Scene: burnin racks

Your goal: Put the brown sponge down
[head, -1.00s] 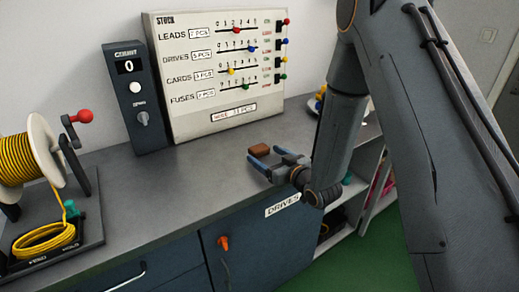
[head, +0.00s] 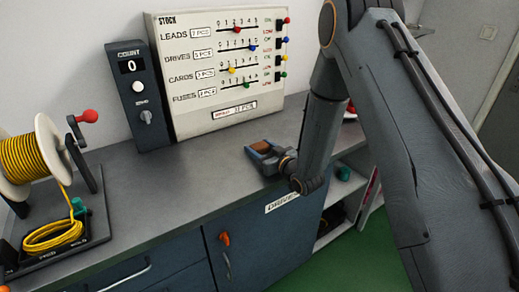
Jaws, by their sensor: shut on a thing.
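The brown sponge (head: 262,146) is a small brown block at the grey worktop, below the stock board. My gripper (head: 261,149) has its blue-tipped fingers on either side of the sponge and is shut on it. The sponge is at or very near the worktop surface; I cannot tell whether it touches it. My arm comes in from the right.
The grey worktop (head: 190,190) is clear to the left of the gripper. A counter box (head: 138,95) and a stock board (head: 215,70) stand at the back. A yellow cable reel (head: 35,160) is at the left. A drawer cabinet (head: 255,240) lies below.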

